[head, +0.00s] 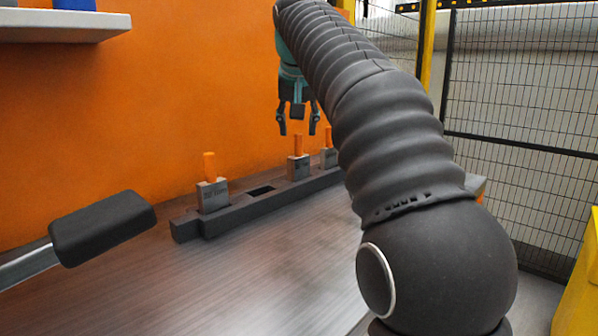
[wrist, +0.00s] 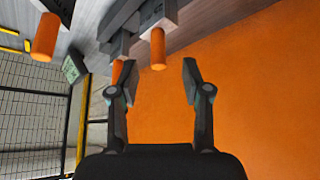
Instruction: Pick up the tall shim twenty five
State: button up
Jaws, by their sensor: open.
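Several grey shim blocks with upright orange pegs stand in a dark rack (head: 240,216): a left shim (head: 213,197), a middle shim (head: 298,170) and a right shim (head: 328,158) partly behind my arm. Their labels are too small to read, so I cannot tell which is the tall shim twenty five. My gripper (head: 298,131) is open and empty, pointing down above the middle shim, apart from it. In the wrist view, orange pegs show beyond my open fingers (wrist: 158,75); one peg (wrist: 158,50) lies between the fingertips' lines, another (wrist: 118,70) is partly behind the left finger.
The rack has an empty slot (head: 262,191) between the left and middle shims. It stands on a grey tabletop (head: 270,280) before an orange wall (head: 150,110). A shelf (head: 60,27) hangs upper left. A wire fence (head: 520,90) stands at right.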

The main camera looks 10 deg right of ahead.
aim_at(299, 135)
jog(key=x, duration=0.5)
jog(key=shift+d, duration=0.1)
grip_shut()
